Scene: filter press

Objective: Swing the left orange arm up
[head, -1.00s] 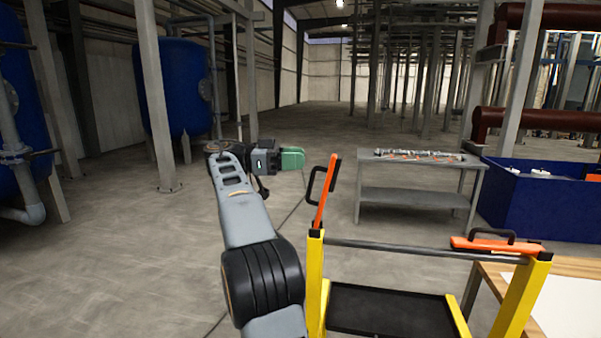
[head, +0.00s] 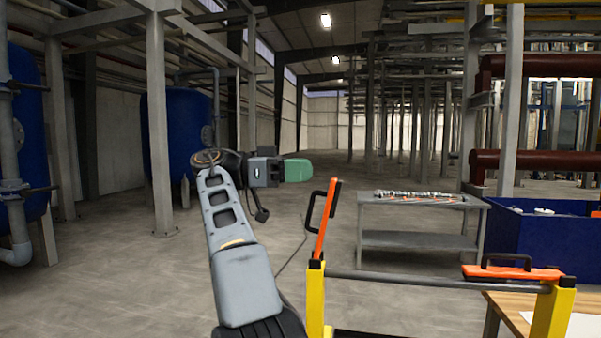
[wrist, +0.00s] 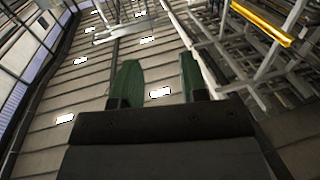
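The left orange arm (head: 326,219) stands nearly upright, tilted slightly right, on top of the left yellow post (head: 316,300). Its black handle (head: 311,212) sticks out to the left. The right orange arm (head: 512,272) lies about level on the right yellow post (head: 553,312), its black handle on top. My gripper (head: 298,170) is up to the left of the left orange arm, apart from it, with green fingers pointing right. In the wrist view my gripper (wrist: 157,82) shows two green fingers spread apart with nothing between them.
A grey bar (head: 437,282) joins the yellow posts. A grey table (head: 420,208) with parts on it stands behind, next to a blue bin (head: 540,240). A wooden table (head: 505,302) is at the lower right. Blue tanks (head: 178,130) stand at the left. The floor between is open.

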